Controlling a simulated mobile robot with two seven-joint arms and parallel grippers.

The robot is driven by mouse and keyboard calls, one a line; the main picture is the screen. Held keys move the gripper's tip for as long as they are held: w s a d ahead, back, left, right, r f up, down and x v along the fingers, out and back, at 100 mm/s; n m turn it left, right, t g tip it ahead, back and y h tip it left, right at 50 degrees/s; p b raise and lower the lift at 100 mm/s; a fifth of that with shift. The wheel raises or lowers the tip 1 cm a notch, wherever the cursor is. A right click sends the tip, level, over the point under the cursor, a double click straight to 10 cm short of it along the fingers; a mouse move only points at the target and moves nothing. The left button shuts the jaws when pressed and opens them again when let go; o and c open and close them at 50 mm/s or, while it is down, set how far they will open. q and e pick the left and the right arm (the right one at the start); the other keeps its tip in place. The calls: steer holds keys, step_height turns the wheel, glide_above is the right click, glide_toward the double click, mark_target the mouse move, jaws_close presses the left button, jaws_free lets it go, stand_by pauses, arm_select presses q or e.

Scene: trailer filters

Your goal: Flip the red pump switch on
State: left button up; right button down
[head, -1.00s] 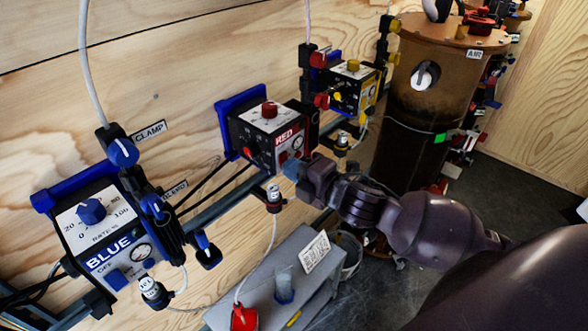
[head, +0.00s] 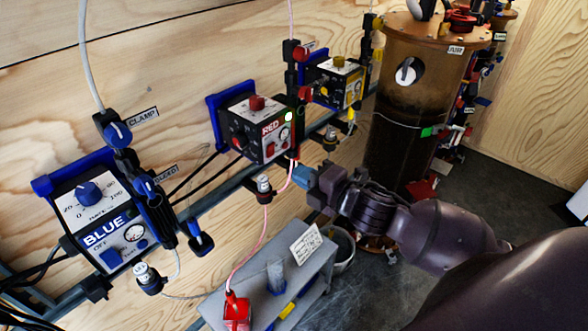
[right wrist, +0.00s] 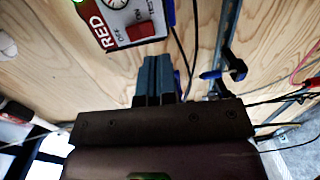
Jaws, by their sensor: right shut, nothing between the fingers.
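The red pump (head: 240,133) is a white-faced box in a blue bracket on the wooden wall, with a red knob on top and a RED label. Its red rocker switch (head: 270,150) sits low on the front, beside a round gauge. A small light (head: 288,117) on the pump glows green. The right wrist view shows the switch (right wrist: 141,32) close up, just beyond the fingertips. My right gripper (head: 308,178) is shut and empty, below and right of the pump, apart from the switch. Its blue fingertips (right wrist: 157,70) point at the pump. My left gripper is not in view.
The blue pump (head: 100,220) is at the left and the yellow pump (head: 335,82) behind the red one. Thin tubes hang in front of the rail. A grey bench (head: 265,285) stands below, and a brown tank (head: 410,120) is at the back right.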

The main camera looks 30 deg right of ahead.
steer(key=f+v, duration=0.1)
steer(key=v, duration=0.6)
steer(key=shift+f+b, duration=0.3)
steer(key=shift+d, duration=0.1)
stand_by(0.3)
step_height(320, 180, down, 13)
steer(key=s+d+m+g+h, duration=0.2)
steer(key=d+m+h, duration=0.15)
steer(key=m, duration=1.05)
steer(key=s+a+f+m+g+h, duration=0.2)
steer(key=s+a+f+m, duration=0.2)
steer(key=s+f+m, duration=0.3)
step_height(320, 180, down, 3)
steer(key=shift+s+a+f, duration=0.2)
steer(key=shift+s+a, duration=0.15)
steer(key=shift+a, duration=0.05)
steer(key=shift+h, duration=0.25)
